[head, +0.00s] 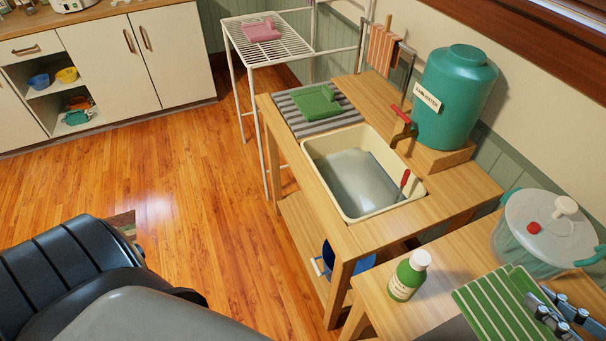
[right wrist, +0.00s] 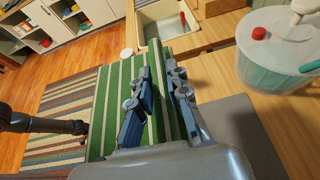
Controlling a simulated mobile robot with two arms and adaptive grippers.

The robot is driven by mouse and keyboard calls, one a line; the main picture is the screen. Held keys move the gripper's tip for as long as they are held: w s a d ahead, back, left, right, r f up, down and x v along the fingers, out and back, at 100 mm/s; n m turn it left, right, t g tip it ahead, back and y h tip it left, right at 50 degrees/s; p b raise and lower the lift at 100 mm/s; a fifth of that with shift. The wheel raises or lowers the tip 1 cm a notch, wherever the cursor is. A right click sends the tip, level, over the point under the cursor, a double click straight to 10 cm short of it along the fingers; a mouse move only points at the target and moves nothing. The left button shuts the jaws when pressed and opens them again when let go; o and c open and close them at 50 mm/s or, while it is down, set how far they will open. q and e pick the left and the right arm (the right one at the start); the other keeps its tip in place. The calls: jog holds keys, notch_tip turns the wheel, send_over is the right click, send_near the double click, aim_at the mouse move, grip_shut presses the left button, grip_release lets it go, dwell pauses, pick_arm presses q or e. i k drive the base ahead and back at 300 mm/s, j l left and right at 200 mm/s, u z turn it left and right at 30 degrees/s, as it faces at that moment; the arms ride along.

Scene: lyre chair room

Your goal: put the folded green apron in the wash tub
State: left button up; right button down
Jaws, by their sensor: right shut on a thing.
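My right gripper (head: 545,300) is shut on a folded green cloth with pale stripes (head: 490,308), which looks like the apron, at the bottom right of the head view. In the right wrist view the cloth (right wrist: 112,95) hangs between and beside the fingers (right wrist: 160,80). The wash tub (head: 315,150) is a cream basin set in a wooden stand, holding greyish water and a red-handled tool (head: 405,180). It lies beyond the gripper, up and left in the head view, and shows at the top of the wrist view (right wrist: 143,30).
A teal water dispenser (head: 455,95) stands behind the basin.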

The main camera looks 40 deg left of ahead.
aim_at(342, 182)
jog(key=i+j+u, duration=0.1)
jog(key=j+u, duration=0.3)
jog(key=i+j+u, duration=0.15)
jog(key=u, duration=0.3)
jog(key=i+j+u, duration=0.2)
jog(key=u, duration=0.2)
jog(key=i+j, duration=0.25)
jog(key=j, duration=0.15)
